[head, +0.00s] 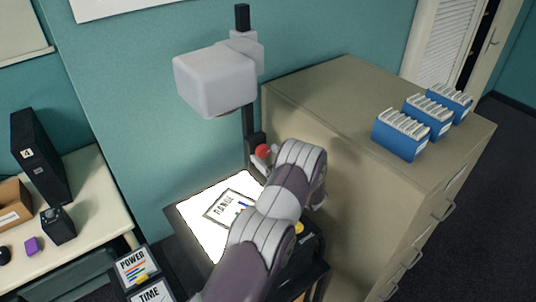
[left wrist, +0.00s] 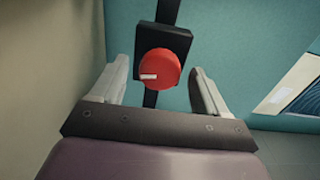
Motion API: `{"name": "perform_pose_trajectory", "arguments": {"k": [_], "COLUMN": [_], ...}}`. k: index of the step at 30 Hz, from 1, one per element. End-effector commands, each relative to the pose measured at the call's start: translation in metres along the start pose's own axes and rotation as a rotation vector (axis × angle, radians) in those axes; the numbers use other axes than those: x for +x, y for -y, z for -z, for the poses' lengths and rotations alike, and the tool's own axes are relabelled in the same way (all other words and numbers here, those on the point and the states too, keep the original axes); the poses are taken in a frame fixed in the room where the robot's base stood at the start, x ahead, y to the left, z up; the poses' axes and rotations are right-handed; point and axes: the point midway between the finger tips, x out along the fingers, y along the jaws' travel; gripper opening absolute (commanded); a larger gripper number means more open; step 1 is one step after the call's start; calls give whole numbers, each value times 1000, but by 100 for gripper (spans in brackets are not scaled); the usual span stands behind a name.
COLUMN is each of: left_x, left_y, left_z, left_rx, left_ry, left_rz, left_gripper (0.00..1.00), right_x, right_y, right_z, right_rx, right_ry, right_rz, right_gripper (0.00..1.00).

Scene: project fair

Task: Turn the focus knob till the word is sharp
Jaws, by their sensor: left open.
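The red focus knob (head: 263,151) sits on the black post of the overhead projector, below its pale grey head (head: 215,80). In the left wrist view the knob (left wrist: 158,69) is round, with a white mark pointing left, on a black block. My left gripper (left wrist: 160,85) is open, one finger on each side of the knob, with gaps to both. The lit stage (head: 195,216) holds a framed sheet (head: 228,207) with a word that looks like RANGE, partly hidden by my left arm. No projected word shows on the wall. My right gripper is out of view.
A beige cabinet (head: 345,110) stands close to the right of the post, with blue file boxes (head: 401,135) on top. Framed POWER (head: 137,266) and TIME (head: 152,293) sheets lie at the lower left. A table (head: 95,205) with a black binder (head: 40,158) stands at the left.

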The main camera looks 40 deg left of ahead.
Motion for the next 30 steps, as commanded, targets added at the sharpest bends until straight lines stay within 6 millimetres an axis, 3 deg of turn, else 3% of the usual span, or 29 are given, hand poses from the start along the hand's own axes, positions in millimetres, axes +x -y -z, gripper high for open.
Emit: {"name": "perform_pose_trajectory", "arguments": {"k": [2, 7, 13, 19, 24, 30], "left_x": [0, 0, 0, 0, 0, 0], "left_y": [0, 0, 0, 1, 1, 1], "left_z": [0, 0, -4, -4, 0, 1], "left_rx": [0, 0, 44, 342, 483, 490], "left_ry": [0, 0, -1, -2, -1, 0], "left_rz": [0, 0, 1, 2, 1, 1], "left_gripper": [75, 20, 19, 19, 19, 19], "right_x": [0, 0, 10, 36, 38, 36], "right_y": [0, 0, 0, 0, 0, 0], "right_z": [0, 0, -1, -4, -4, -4], "right_rx": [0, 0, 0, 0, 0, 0], "right_ry": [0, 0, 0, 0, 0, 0], "right_rz": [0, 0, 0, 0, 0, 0], "right_gripper": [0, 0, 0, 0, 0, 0]}}
